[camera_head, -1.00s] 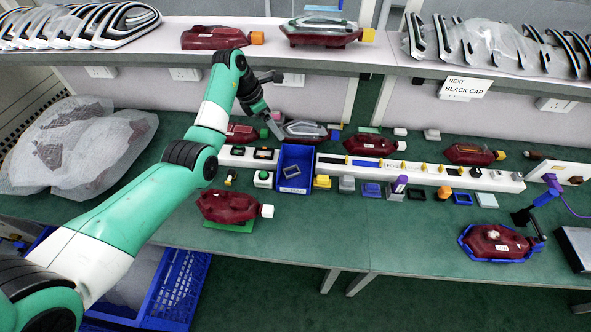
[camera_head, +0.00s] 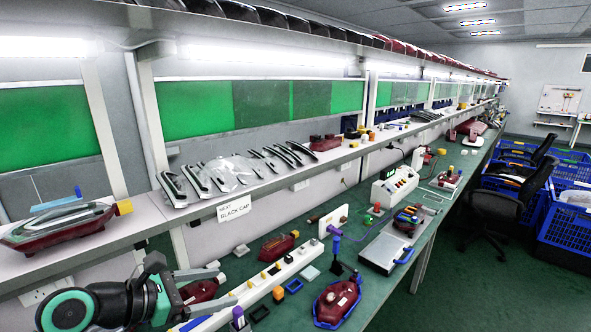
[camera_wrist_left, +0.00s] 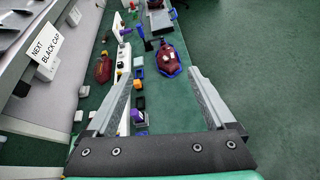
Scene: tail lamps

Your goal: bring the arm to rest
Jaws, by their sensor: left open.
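My left gripper (camera_head: 229,287) is at the lower left of the head view, above the workbench (camera_head: 345,262), pointing right. Its two grey fingers are spread, with nothing held between them. In the left wrist view the gripper (camera_wrist_left: 162,78) also shows wide open, its fingers apart over the green bench top and floor. A dark red tail lamp (camera_head: 337,299) in a blue-rimmed holder lies to the right of the fingers, apart from them. It also shows beyond the fingers in the left wrist view (camera_wrist_left: 168,59). My right gripper is not in view.
A white rail (camera_head: 268,279) with small coloured parts runs along the bench. An upper shelf (camera_head: 125,240) holds a lamp (camera_head: 58,225) and several trim pieces, close to my arm. A grey device (camera_head: 387,250) stands farther right. A black chair (camera_head: 505,200) and open floor lie right of the bench.

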